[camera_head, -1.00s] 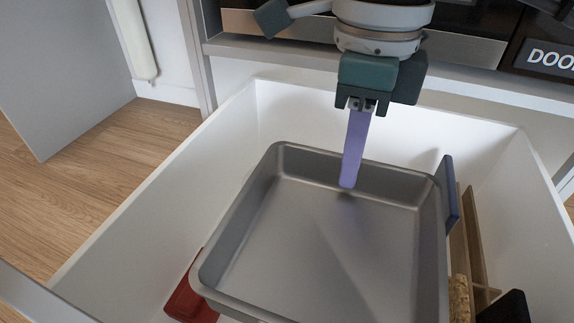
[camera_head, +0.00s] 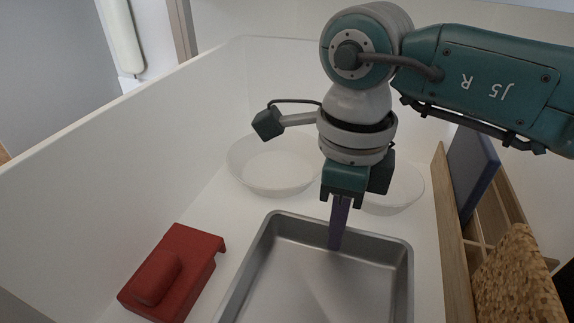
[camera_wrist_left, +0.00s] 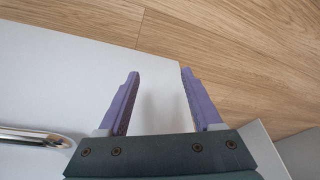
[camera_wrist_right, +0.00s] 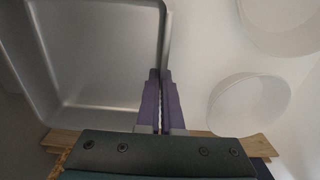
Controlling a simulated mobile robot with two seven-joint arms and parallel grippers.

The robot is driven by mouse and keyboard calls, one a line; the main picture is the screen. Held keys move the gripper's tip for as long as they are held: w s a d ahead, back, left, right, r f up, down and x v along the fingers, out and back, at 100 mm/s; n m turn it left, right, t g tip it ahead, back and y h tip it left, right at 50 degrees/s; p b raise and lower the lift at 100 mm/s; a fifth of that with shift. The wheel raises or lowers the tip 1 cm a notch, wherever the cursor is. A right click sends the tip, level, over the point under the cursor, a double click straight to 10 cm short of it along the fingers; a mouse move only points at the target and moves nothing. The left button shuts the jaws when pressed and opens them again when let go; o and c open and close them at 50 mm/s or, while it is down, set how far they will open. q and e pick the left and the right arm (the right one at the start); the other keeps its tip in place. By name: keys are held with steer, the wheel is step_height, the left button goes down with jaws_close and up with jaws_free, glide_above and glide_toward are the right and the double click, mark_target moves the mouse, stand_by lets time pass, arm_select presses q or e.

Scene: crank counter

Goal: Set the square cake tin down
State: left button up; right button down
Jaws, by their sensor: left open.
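The square cake tin (camera_head: 320,290) is grey metal and empty. It is inside the white drawer (camera_head: 90,170), its near part cut off by the picture's lower edge. My right gripper (camera_head: 337,243) points down at the tin's far rim. In the right wrist view the fingers (camera_wrist_right: 160,80) are closed on the rim of the tin (camera_wrist_right: 95,55). I cannot tell whether the tin's underside touches the drawer floor. My left gripper (camera_wrist_left: 158,75) shows only in its wrist view, open and empty, above a white panel and the wood floor.
A red object (camera_head: 175,275) lies left of the tin. A white bowl (camera_head: 275,165) and a second pale bowl (camera_head: 395,190) stand behind it. To the right, a wooden rack (camera_head: 452,230) holds a blue board (camera_head: 470,170) and a cork-like board (camera_head: 515,280). Bare drawer floor shows around the tin.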

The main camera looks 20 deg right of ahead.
steer(key=shift+s+f, duration=0.1)
steer(key=shift+f, duration=0.75)
arm_select(q)
steer(key=shift+w+d+f, duration=0.1)
steer(key=shift+d+f, duration=0.1)
steer(key=shift+f, duration=0.45)
arm_select(e)
steer(key=shift+w+d+r, duration=0.1)
steer(key=shift+w+d, duration=0.1)
steer(key=shift+f+b, duration=0.35)
arm_select(q)
steer(key=shift+a+f, duration=0.1)
steer(key=shift+f, duration=0.15)
arm_select(e)
steer(key=c, duration=1.1)
jaws_free()
steer(key=r+p, duration=0.4)
steer(key=r, duration=0.1)
steer(key=r+p, duration=0.2)
steer(key=shift+s+a+r, duration=0.15)
steer(key=shift+s+a, duration=0.1)
steer(key=shift+a, duration=0.1)
arm_select(q)
step_height(320, 180, up, 10)
steer(key=p, duration=0.4)
steer(key=shift+a, duration=0.15)
arm_select(e)
step_height(320, 180, up, 6)
steer(key=shift+d+f, duration=0.1)
steer(key=shift+f, duration=0.15)
